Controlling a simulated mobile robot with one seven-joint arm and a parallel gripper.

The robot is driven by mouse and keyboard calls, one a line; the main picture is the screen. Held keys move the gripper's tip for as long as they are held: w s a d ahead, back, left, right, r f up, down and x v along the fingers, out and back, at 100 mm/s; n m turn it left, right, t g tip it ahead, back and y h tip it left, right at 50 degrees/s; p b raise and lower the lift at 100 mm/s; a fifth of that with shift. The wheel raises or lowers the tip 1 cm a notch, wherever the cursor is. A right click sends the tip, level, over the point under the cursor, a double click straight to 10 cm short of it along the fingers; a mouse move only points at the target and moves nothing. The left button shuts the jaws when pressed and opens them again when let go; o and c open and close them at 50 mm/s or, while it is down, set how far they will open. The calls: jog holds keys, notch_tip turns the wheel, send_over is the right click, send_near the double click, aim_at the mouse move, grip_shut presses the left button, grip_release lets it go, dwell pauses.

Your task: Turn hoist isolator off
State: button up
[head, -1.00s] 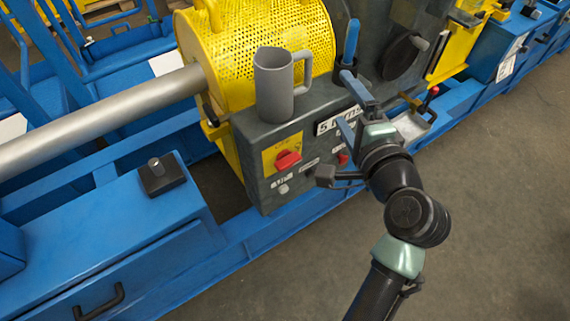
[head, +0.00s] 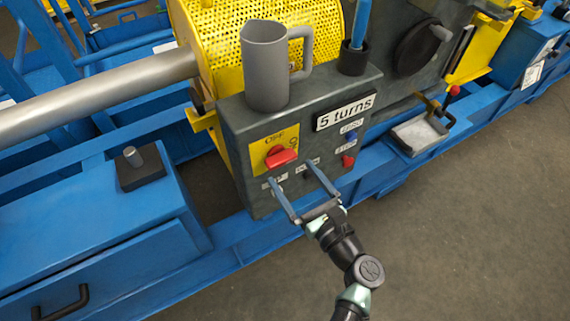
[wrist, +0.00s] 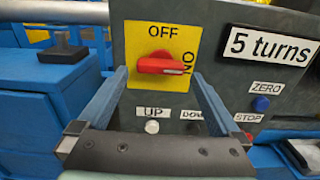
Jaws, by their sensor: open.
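The hoist isolator is a red rotary handle (head: 281,156) on a yellow plate (wrist: 143,38) lettered OFF at the top and ON at the right. In the wrist view the red handle (wrist: 164,66) lies level, its white-marked end at the right beside ON. My gripper (head: 291,174) is open and empty in front of the grey control box (head: 235,140). In the wrist view its blue fingers (wrist: 160,76) stand left and right of the handle, with a gap on each side. I cannot tell how far the fingertips are from the panel.
Below the isolator are UP (wrist: 152,127) and DOWN buttons, the latter partly hidden by a finger. ZERO (wrist: 261,104) and STOP buttons sit to the right, under a "5 turns" sign (head: 345,112). A grey jug (head: 265,75) stands on the box. The floor at right is clear.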

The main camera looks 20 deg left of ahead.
aim_at(284, 163)
jog(key=shift+x, duration=2.3)
jog(key=shift+c, duration=0.2)
jog(key=c, duration=1)
jog(key=shift+b, duration=0.3)
